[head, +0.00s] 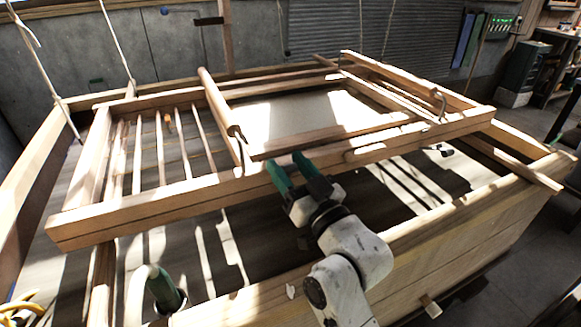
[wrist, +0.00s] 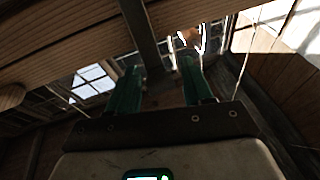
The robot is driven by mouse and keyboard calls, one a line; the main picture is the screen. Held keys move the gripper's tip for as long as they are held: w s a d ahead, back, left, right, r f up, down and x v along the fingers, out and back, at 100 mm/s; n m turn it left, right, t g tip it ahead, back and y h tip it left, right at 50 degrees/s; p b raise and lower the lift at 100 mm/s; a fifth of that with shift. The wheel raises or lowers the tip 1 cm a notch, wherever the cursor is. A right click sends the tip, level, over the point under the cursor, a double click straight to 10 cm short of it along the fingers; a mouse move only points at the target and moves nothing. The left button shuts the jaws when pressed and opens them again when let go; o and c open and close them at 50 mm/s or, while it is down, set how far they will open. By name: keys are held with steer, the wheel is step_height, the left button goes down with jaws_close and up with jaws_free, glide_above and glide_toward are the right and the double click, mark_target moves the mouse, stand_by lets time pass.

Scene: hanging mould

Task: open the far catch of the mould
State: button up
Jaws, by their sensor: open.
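The mould (head: 150,212) is a slatted wooden frame hanging level on cords over a wooden vat. Two thin metal hooks show on its near side: one (head: 241,150) at the end of the left round bar, another (head: 440,104) at the right bar. I cannot tell which is the far catch, or whether either is fastened. My gripper (head: 287,163) has green fingers, open and empty, at the near rail just right of the left hook. In the wrist view the gripper (wrist: 161,66) points up past a wooden beam (wrist: 60,58), with a dark bar (wrist: 140,30) beyond the fingers.
The vat's wooden rim (head: 430,225) runs along the near side, close under my arm. Dark floor (head: 530,235) is open at the right.

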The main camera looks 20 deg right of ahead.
steer(key=shift+r, duration=0.1)
steer(key=shift+r, duration=0.35)
step_height(320, 180, up, 3)
steer(key=shift+f+p, duration=0.1)
steer(key=shift+p, duration=0.4)
steer(key=s+r+p, duration=0.9)
steer(key=s, duration=0.5)
steer(key=shift+r, duration=0.15)
